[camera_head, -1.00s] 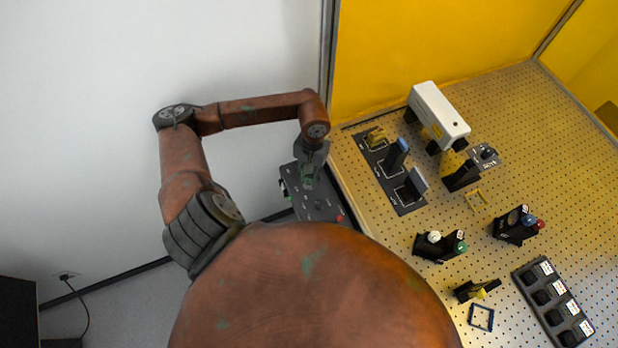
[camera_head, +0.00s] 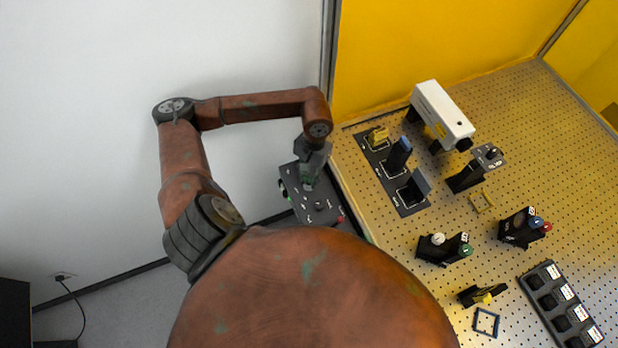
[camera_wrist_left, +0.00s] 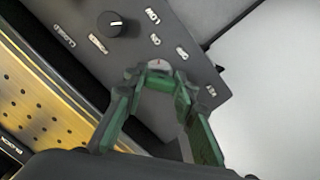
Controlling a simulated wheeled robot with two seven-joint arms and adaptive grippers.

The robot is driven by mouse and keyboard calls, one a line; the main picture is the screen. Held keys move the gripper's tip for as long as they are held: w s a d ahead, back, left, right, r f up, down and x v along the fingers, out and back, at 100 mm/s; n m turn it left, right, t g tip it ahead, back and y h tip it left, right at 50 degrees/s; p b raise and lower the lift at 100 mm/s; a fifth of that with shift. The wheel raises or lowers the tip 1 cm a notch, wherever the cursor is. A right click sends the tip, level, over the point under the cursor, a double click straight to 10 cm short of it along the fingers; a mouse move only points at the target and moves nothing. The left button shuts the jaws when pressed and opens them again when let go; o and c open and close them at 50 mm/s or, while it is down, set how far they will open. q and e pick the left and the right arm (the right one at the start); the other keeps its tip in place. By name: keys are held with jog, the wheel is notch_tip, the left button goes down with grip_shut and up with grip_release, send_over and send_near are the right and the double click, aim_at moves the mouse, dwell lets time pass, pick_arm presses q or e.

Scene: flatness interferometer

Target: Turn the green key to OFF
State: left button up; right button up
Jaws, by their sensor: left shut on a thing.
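The dark control box (camera_head: 318,205) stands beside the left edge of the perforated table, with a red button at its near end. My left gripper (camera_head: 309,180) is over the box's far part, reaching down to its face. In the left wrist view my left gripper (camera_wrist_left: 160,88) has its two fingers closed on the green key (camera_wrist_left: 159,82), at a pale round lock plate with a red mark. The key is partly hidden by the fingers. My right gripper is not in view.
A black knob (camera_wrist_left: 115,23) is on the same box face, near the gripper. The perforated table (camera_head: 560,130) lies to the right, with a white instrument (camera_head: 441,113) and several dark mounts. A white wall is behind my left arm.

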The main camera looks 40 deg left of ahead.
pick_arm(q)
jog(key=shift+f+m, duration=0.1)
jog(key=shift+m, duration=0.2)
jog(key=shift+b, duration=0.3)
jog(key=shift+f+m+b, duration=0.1)
jog(key=shift+m+b, duration=0.7)
jog(key=shift+b, duration=0.2)
jog(key=shift+m+b, duration=0.4)
